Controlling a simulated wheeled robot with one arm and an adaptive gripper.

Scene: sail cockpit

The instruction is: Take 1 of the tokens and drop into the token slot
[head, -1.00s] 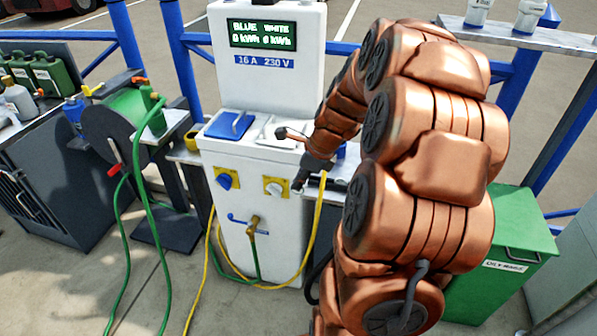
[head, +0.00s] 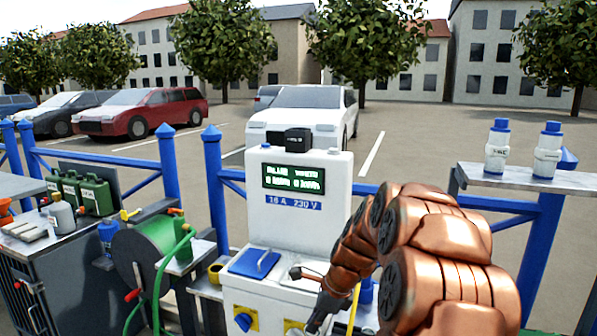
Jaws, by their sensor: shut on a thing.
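My gripper (head: 317,318) is dark and hangs at the front right of the white power pedestal (head: 345,190), low in the head view. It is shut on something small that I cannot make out. Its tips are near the bottom edge of the picture. I cannot pick out the tokens or the token slot for sure. A small black box (head: 298,141) sits on top of the pedestal. The pedestal's green display (head: 293,178) is above a blue label reading 16 A 230 V. My copper arm hides the pedestal's right side.
A blue flap (head: 250,265) lies on the pedestal's ledge. To the left are a green hose reel (head: 145,258) and several green canisters (head: 97,196). A shelf (head: 530,178) with two white bottles stands at the right. Blue railings (head: 215,180) run behind.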

